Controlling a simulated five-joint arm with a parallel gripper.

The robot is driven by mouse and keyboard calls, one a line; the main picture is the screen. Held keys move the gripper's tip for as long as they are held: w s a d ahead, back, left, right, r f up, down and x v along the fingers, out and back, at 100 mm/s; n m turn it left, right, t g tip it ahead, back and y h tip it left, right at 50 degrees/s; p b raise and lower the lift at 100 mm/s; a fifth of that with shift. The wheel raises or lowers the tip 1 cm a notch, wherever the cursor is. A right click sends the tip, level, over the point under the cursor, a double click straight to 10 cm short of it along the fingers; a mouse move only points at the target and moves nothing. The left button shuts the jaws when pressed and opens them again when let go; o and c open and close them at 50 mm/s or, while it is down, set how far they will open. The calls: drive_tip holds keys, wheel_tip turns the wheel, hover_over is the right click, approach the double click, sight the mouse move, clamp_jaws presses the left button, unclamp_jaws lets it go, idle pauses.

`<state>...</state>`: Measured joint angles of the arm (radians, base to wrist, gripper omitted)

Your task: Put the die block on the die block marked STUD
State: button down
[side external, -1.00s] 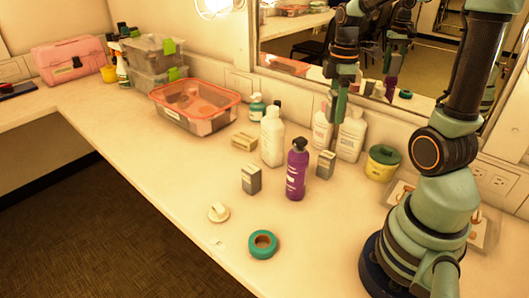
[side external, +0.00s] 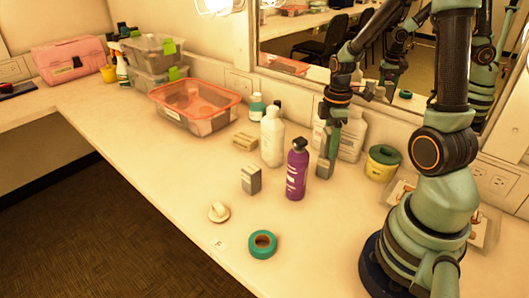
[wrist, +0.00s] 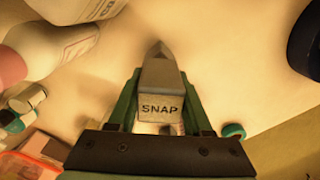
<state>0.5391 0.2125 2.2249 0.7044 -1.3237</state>
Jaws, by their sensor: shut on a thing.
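A grey die block (side external: 324,169) stands upright on the counter right of the purple bottle. My gripper (side external: 327,153) points down and is shut on it; the block still appears to touch the counter. In the wrist view, the block between the jaws (wrist: 160,74) shows the lettering SNAP. A second grey die block (side external: 251,180) stands on the counter left of the purple bottle, apart from my gripper. Its marking is too small to read, so I cannot tell whether it says STUD.
The purple bottle (side external: 297,170) and white bottle (side external: 272,137) stand between and behind the blocks. A teal tape roll (side external: 262,244) and a round whitish item (side external: 218,212) lie in front. A yellow tub (side external: 382,163) is at right. The mirror (side external: 300,40) rises behind.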

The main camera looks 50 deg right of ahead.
drive_tip(key=shift+f, duration=0.1)
drive_tip(key=shift+c, duration=1.6)
unclamp_jaws()
wheel_tip(320, 180, up, 12)
drive_tip(key=shift+r, duration=0.1)
drive_tip(key=a+r+m+t, duration=0.2)
drive_tip(key=a+m, duration=0.2)
drive_tip(key=a, duration=0.4)
drive_tip(key=a+r+m+t, duration=0.2)
drive_tip(key=a+m, duration=0.3)
drive_tip(key=a, duration=0.4)
drive_tip(key=shift+r+t, duration=0.4)
drive_tip(key=shift+t, duration=0.4)
